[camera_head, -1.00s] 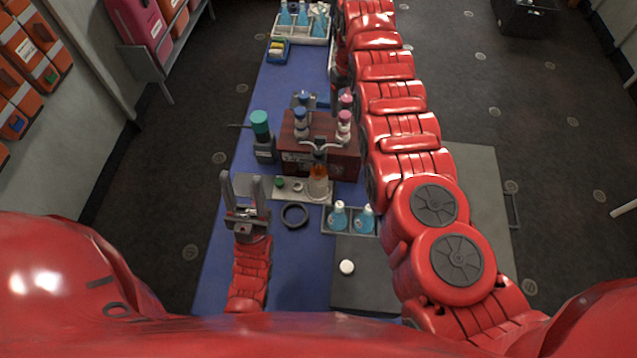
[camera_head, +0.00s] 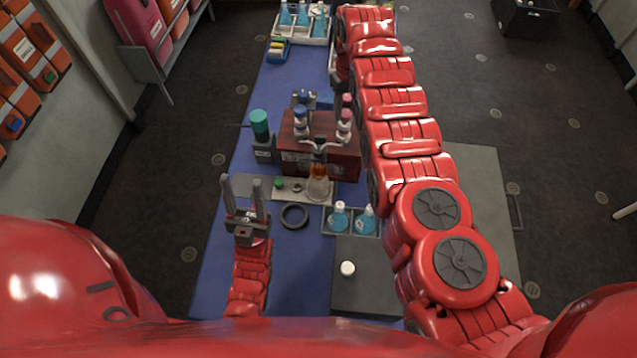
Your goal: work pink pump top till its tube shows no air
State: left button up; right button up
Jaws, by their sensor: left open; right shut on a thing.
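A brown-red box (camera_head: 330,160) stands mid-table with pump dispensers at its left and right. Two have pink tops: the front pink pump top (camera_head: 344,115) is upright above a white collar, and the rear pink pump top (camera_head: 347,99) is partly covered by my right arm. Whether air shows in their tubes is too small to tell. Blue pump tops (camera_head: 300,112) stand on the left side. My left gripper (camera_head: 243,185) is open and empty, in front of the box to its left. My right arm runs up the right side; its gripper is hidden behind it.
A flask with amber liquid (camera_head: 317,185) stands before the box. A dark ring (camera_head: 295,216) lies near my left gripper. Two blue bottles (camera_head: 339,217) stand in a tray, and a white cap (camera_head: 348,268) lies on the grey mat.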

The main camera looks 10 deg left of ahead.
jog(key=shift+r+p, duration=0.55)
jog(key=shift+r, duration=0.5)
jog(key=shift+f+b, duration=0.65)
jog(key=shift+f, duration=0.45)
jog(key=shift+r, duration=0.3)
dwell(0.5)
jog(key=shift+r, duration=0.35)
jog(key=shift+r+p, duration=0.4)
jog(key=shift+f+b, duration=0.65)
jog(key=shift+f, duration=0.4)
jog(key=o, duration=1)
